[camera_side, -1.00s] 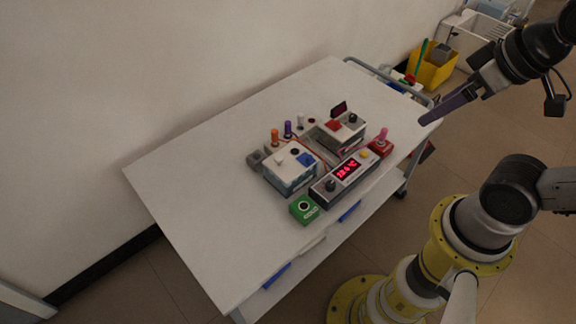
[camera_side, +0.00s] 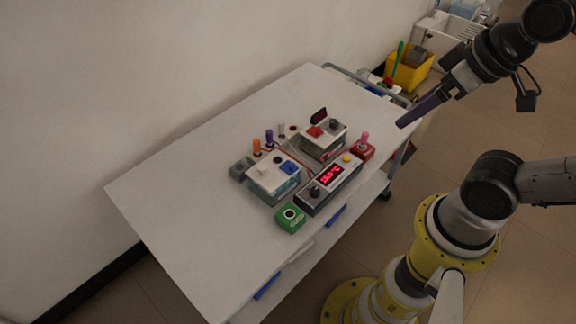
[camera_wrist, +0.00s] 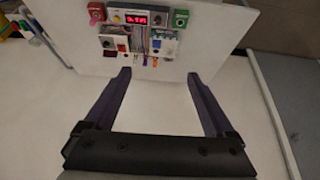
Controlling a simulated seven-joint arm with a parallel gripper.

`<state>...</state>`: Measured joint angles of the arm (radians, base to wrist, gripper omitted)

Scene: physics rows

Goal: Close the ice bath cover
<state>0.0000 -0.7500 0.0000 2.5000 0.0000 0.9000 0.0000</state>
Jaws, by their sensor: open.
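A controller with a red display (camera_side: 330,184) lies in front of the boxes, between a green block (camera_side: 290,218) and a red block with a pink knob (camera_side: 363,150). Orange and purple posts (camera_side: 262,142) stand behind. The table's left part (camera_side: 170,185) is clear. A yellow bin (camera_side: 410,68) stands beyond.

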